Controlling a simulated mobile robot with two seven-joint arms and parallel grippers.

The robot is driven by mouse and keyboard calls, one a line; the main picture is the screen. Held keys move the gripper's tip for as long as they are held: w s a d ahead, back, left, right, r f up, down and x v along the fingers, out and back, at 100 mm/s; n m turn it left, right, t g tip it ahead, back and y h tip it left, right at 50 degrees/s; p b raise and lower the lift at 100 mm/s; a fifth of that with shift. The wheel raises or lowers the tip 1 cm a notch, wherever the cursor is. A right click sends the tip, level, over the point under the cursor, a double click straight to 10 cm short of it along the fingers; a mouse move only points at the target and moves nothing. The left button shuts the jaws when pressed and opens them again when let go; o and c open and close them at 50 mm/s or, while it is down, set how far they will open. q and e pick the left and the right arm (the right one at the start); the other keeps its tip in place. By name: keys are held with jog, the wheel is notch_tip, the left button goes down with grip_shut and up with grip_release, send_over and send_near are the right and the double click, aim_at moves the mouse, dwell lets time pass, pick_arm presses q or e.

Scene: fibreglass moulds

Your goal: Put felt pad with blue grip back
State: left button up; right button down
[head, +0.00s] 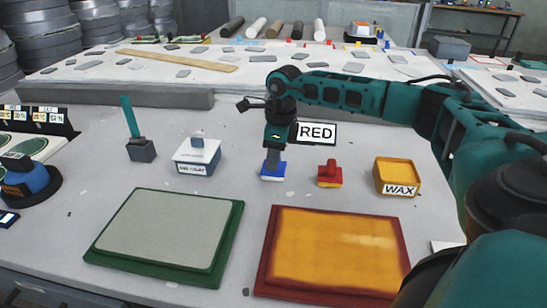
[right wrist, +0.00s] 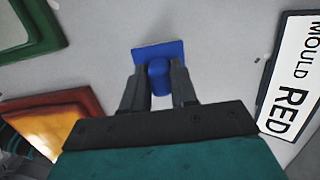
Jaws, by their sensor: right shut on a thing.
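The felt pad with blue grip (head: 273,176) is at the middle of the bench in the head view, behind the red mould. In the right wrist view its blue plate and round blue grip (right wrist: 159,72) show between the fingers. My right gripper (head: 273,163) points down and is shut on the blue grip; it also shows in the right wrist view (right wrist: 159,88). The pad is upright at bench level; I cannot tell whether its underside touches the bench. My left gripper is not in view.
A red block with a red grip (head: 330,175) and a yellow WAX tub (head: 398,177) stand to the right. A white-topped blue box (head: 197,156) and a dark holder (head: 142,150) stand left. Green (head: 160,235) and red (head: 268,240) moulds lie in front. The MOULD RED sign (right wrist: 290,75) is close by.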

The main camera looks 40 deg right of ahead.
jog(key=shift+f, duration=0.2)
jog(key=c, duration=0.9)
grip_release()
jog(key=shift+r, duration=0.1)
jog(key=r, duration=0.8)
jog(key=s+d+r+p, duration=0.1)
jog(key=r, duration=0.3)
jog(key=shift+r, duration=0.15)
jog(key=shift+a, duration=0.1)
